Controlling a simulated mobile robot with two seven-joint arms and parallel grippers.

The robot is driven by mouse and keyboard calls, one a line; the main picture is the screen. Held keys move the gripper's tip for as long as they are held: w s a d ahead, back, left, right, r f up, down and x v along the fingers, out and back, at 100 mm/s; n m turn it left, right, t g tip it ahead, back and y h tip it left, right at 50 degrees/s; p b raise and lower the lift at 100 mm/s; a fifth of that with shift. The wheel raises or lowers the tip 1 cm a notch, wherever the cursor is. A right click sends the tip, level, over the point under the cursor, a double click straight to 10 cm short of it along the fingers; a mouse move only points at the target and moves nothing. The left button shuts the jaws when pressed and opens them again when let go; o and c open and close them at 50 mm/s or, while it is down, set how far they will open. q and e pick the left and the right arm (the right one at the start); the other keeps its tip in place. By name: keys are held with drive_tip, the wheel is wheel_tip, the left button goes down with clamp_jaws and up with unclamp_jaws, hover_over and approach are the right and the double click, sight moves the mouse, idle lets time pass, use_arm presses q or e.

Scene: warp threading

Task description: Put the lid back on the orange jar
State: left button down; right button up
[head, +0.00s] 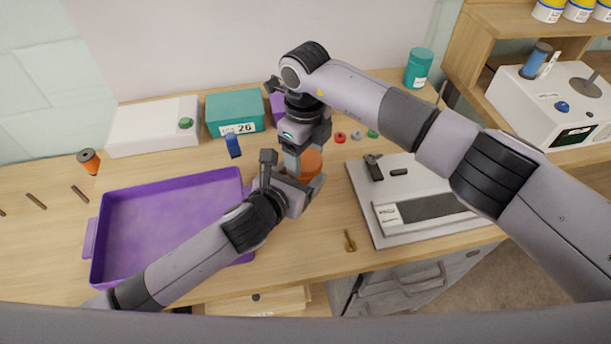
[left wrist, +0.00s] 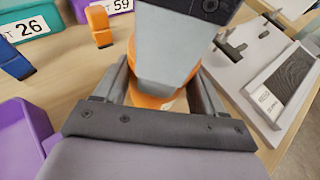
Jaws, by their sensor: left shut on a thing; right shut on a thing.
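The orange jar (head: 311,163) stands upright on the wooden table, left of the grey board. It also shows in the left wrist view (left wrist: 150,101). My left gripper (head: 294,180) is shut around the jar from the front left; its fingers (left wrist: 160,95) flank the jar's sides. My right gripper (head: 295,160) points down from above and is shut at the jar's top. Its fingers (left wrist: 168,55) cover much of the jar in the left wrist view. The lid is mostly hidden there, so I cannot tell whether it sits square on the rim.
A purple tray (head: 240,188) lies left of the jar. A grey board (head: 372,222) with a dark pad lies to the right. Behind stand a teal box (head: 236,105), a white box (head: 140,130) and a blue clip-like piece (head: 233,145). A small brass tool (head: 350,241) lies in front.

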drive_tip(key=shift+m, duration=1.4)
drive_tip(key=o, duration=1.2)
drive_tip(key=shift+c, duration=0.2)
drive_tip(key=shift+r, duration=0.15)
drive_tip(key=shift+r, duration=2.15)
drive_tip(key=shift+c, duration=0.4)
drive_tip(key=shift+r+n, duration=1.6)
drive_tip(key=shift+r, duration=0.15)
